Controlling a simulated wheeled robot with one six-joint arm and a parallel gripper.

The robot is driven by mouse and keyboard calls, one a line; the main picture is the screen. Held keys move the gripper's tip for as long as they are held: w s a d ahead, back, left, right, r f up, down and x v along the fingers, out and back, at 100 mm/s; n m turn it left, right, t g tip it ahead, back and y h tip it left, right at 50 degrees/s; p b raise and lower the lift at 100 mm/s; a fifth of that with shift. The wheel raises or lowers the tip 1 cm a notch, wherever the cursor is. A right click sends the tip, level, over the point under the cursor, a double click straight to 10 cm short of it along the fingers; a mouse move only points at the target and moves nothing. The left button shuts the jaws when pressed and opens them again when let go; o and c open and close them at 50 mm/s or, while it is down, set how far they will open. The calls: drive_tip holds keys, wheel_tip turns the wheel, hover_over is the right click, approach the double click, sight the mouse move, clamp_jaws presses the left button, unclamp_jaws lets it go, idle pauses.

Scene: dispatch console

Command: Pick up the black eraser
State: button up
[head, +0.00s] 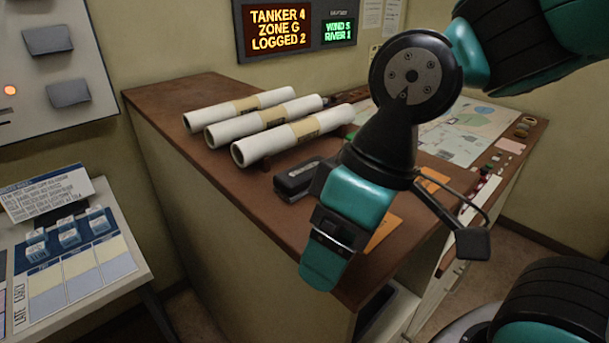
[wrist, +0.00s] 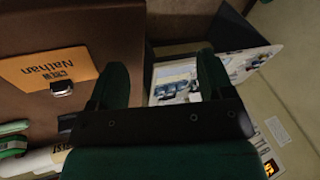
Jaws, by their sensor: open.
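A black block with a grey top, which looks like the black eraser (head: 297,178), lies on the brown desk top in front of the white rolls in the head view. I cannot make it out in the wrist view. My gripper (head: 322,272) hangs in front of the desk's near edge in the head view, to the right of and nearer than the black block. In the wrist view my gripper (wrist: 162,78) shows two dark green fingers set apart, with nothing held between them.
Several white paper rolls (head: 290,137) lie behind the black block. An orange card (wrist: 48,80) marked Nathan bears a metal clip (wrist: 61,87). Green pens (wrist: 14,140) lie at the wrist view's left. A map (head: 462,130) covers the desk's far right. A side table (head: 130,262) stands at left.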

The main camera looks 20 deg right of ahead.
drive_tip(key=shift+o, duration=0.4)
drive_tip(key=w+d+r+m+g+p, duration=0.1)
drive_tip(key=w+d+r+m+p, duration=0.2)
drive_tip(key=w+r+m, duration=0.4)
drive_tip(key=w+d+r+m+p, duration=0.25)
drive_tip(key=w+r+m, duration=0.25)
drive_tip(key=w+m, duration=0.4)
drive_tip(key=m+b, duration=0.2)
drive_tip(key=m, duration=0.3)
hover_over(307, 168)
drive_tip(key=d, duration=0.2)
wheel_tip(307, 168, down, 9)
drive_tip(key=shift+a+r, duration=0.15)
drive_tip(key=shift+r, duration=0.05)
drive_tip(key=shift+p+x, duration=0.3)
drive_tip(key=shift+x, duration=2.9)
drive_tip(key=shift+w+f, duration=0.1)
drive_tip(key=shift+w, duration=0.05)
drive_tip(key=shift+c, duration=0.3)
drive_tip(key=c, duration=1)
